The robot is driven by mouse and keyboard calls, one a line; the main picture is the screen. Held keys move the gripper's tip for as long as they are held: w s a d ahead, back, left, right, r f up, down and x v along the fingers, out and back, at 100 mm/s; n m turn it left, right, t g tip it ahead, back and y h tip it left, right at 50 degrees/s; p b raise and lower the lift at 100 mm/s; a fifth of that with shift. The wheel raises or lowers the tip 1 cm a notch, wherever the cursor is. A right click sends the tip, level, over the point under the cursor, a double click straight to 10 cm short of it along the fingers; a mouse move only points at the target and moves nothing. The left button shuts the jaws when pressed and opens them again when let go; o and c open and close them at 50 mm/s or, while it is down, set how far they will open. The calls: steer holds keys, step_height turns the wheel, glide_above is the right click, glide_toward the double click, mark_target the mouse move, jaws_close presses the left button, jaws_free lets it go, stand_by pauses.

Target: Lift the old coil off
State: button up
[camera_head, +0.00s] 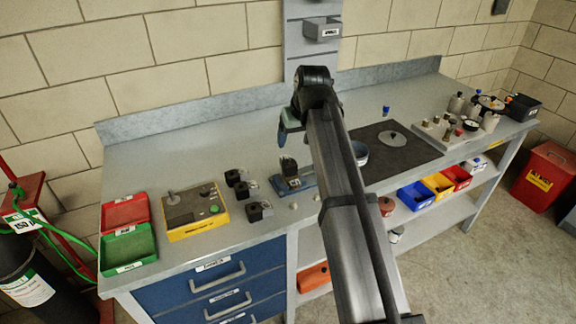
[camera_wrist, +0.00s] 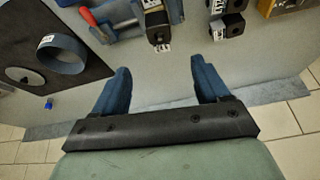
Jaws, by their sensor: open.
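A black block-shaped coil (camera_head: 288,166) sits upright on a blue fixture (camera_head: 296,186) near the middle of the bench. In the wrist view the coil (camera_wrist: 156,22) has a white label and stands beside the fixture's red-handled clamp (camera_wrist: 96,20). My gripper (camera_wrist: 160,65) is open and empty, its two blue fingers apart over bare bench. In the head view my gripper (camera_head: 289,135) is above and behind the coil, apart from it, partly hidden by my arm. Three similar black coils (camera_head: 258,211) stand to the left of the fixture.
A yellow tester box (camera_head: 196,212) and red and green trays (camera_head: 128,248) are at the left. A dark mat (camera_head: 405,155) with a blue ring (camera_wrist: 62,55) and disc lies right of the fixture. Pale small parts stand at the far right. The bench behind the fixture is clear.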

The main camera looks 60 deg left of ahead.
mark_target(288, 160)
steer(key=x, duration=0.8)
steer(key=shift+s+a, duration=0.1)
steer(key=shift+s, duration=0.15)
steer(key=shift+w+x, duration=0.2)
steer(key=shift+x, duration=2.65)
steer(key=shift+r, duration=0.1)
steer(key=c, duration=1.2)
steer(key=shift+r, duration=0.1)
